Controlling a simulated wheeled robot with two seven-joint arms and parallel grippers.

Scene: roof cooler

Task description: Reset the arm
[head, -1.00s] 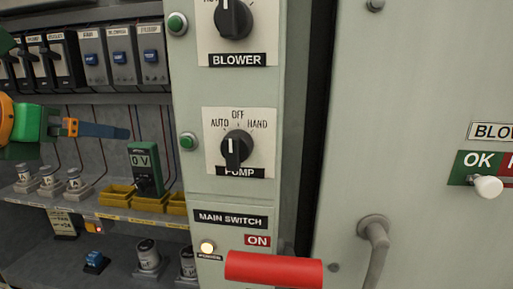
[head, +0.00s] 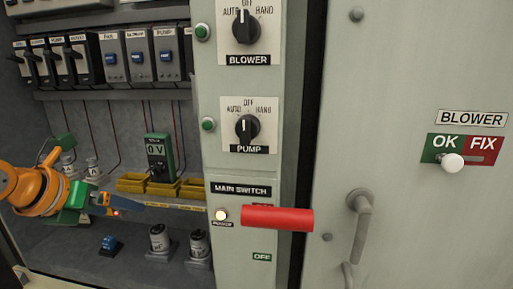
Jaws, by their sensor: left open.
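My left arm comes in from the left, orange with a green wrist. Its gripper (head: 142,208) points right in front of the cabinet shelf, left of the main switch panel. It is open and touches nothing that I can see; its fingers are seen nearly edge-on. The red main switch handle (head: 277,218) sticks out level over the partly hidden ON label, with an OFF label (head: 262,257) below. The lamp (head: 221,214) beside it glows. My right gripper is not in view.
Yellow bins (head: 131,182) and a green meter (head: 159,157) reading 0 V stand on the shelf. Breakers (head: 139,57) line the top. At right are a door with a grey handle (head: 361,222) and a white knob (head: 452,164) on an OK/FIX plate.

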